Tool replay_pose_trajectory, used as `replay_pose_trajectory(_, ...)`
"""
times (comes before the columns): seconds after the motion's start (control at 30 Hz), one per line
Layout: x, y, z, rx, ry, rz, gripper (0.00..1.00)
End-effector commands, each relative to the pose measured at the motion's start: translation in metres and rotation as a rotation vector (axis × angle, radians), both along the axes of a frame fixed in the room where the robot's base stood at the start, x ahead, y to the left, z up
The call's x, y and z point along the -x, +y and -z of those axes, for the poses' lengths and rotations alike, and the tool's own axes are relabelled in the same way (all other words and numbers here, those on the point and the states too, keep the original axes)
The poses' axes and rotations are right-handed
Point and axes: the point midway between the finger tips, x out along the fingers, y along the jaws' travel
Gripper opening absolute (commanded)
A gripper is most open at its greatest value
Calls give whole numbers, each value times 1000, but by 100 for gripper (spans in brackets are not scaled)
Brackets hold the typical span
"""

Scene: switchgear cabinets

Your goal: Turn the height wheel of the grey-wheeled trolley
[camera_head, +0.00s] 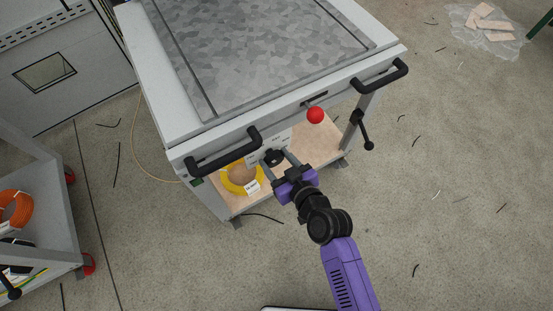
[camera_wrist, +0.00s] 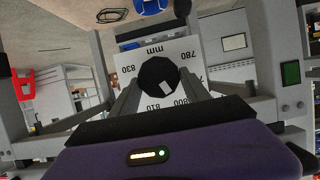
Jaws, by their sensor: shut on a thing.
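The trolley (camera_head: 190,128) stands in the middle of the head view, with a grey patterned top and grey feet. Its height wheel (camera_head: 274,157) is a small black knob on the front, below the top's edge. In the wrist view the wheel (camera_wrist: 158,74) is a black many-sided disc with a pale mark, in front of a white scale plate (camera_wrist: 130,59) with mm numbers. My gripper (camera_head: 278,160) reaches it from the front. In the wrist view my gripper (camera_wrist: 160,88) has one finger on each side of the wheel and is shut on it.
Two black handles (camera_head: 225,157) (camera_head: 380,78) and a red ball knob (camera_head: 315,115) stick out near my gripper. A black crank (camera_head: 362,130) hangs at the right. A yellow coil (camera_head: 240,180) lies on the lower shelf. A red-castored trolley (camera_head: 55,190) stands left. The floor at right is mostly clear.

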Motion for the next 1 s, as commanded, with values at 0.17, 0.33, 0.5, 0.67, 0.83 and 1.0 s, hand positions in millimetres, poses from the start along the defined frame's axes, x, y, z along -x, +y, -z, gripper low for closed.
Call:
replay_pose_trajectory(0.17, 0, -1, 2, -31, 21, 0, 14)
replay_pose_trajectory(0.33, -1, -2, 4, -105, 70, 1, 14)
replay_pose_trajectory(0.5, -2, -4, 6, -218, 146, 2, 14)
replay_pose_trajectory(0.67, -3, -5, 6, -337, 227, 2, 14)
replay_pose_trajectory(0.83, -4, -6, 6, -456, 307, 1, 14)
replay_pose_trajectory(1.0, -4, -7, 6, -555, 375, 2, 14)
